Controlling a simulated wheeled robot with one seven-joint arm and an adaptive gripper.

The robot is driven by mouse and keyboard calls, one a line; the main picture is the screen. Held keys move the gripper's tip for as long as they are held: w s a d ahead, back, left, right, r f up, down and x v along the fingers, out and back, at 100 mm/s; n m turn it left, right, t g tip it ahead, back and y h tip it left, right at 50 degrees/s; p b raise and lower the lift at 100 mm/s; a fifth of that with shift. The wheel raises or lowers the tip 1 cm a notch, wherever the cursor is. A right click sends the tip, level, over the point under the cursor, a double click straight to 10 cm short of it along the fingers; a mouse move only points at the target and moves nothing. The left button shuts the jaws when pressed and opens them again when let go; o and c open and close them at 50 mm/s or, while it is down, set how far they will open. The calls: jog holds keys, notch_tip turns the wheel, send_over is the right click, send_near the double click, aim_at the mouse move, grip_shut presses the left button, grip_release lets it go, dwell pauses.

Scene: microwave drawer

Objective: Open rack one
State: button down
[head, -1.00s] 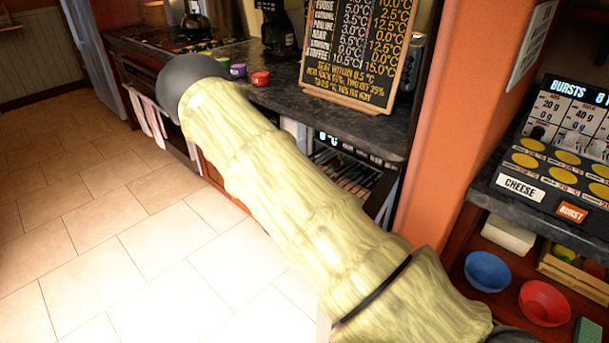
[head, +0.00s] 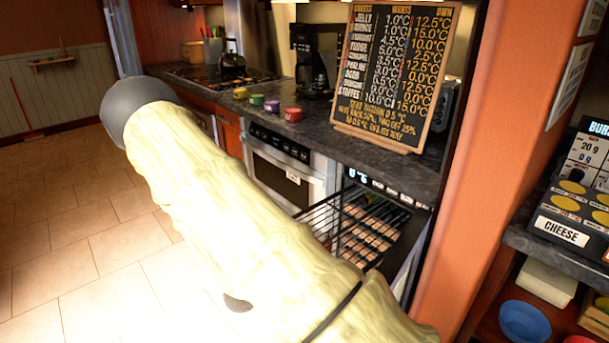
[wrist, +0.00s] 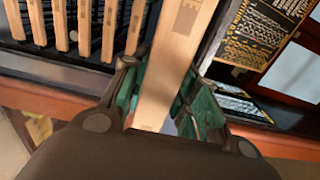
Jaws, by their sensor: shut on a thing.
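A dark cooler (head: 385,187) with a lit display stands under the counter in the head view. A rack (head: 365,228) with wooden slats and thin dark rods shows at its opening, reaching out to the left. Its near part is hidden behind my arm. In the wrist view, my gripper (wrist: 165,105) has its green-padded fingers on both sides of a pale wooden bar (wrist: 180,50) and is shut on it. More wooden slats (wrist: 85,28) lie to the left over a dark interior. My gripper is hidden in the head view. I cannot read which rack is numbered one.
A microwave drawer (head: 285,172) is left of the cooler. The counter above holds a chalkboard (head: 395,75), a coffee maker (head: 312,60) and small coloured pots (head: 272,106). An orange pillar (head: 500,150) stands right of the cooler. The tiled floor (head: 70,230) at left is clear.

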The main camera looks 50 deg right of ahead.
jog(key=c, duration=1.1)
grip_release()
jog(key=shift+a, duration=0.1)
jog(key=a, duration=0.4)
jog(key=w+a, duration=0.1)
jog(key=a, duration=0.2)
jog(key=w+a, duration=0.1)
jog(key=a, duration=0.3)
jog(key=shift+a, duration=0.35)
jog(key=shift+f, duration=0.1)
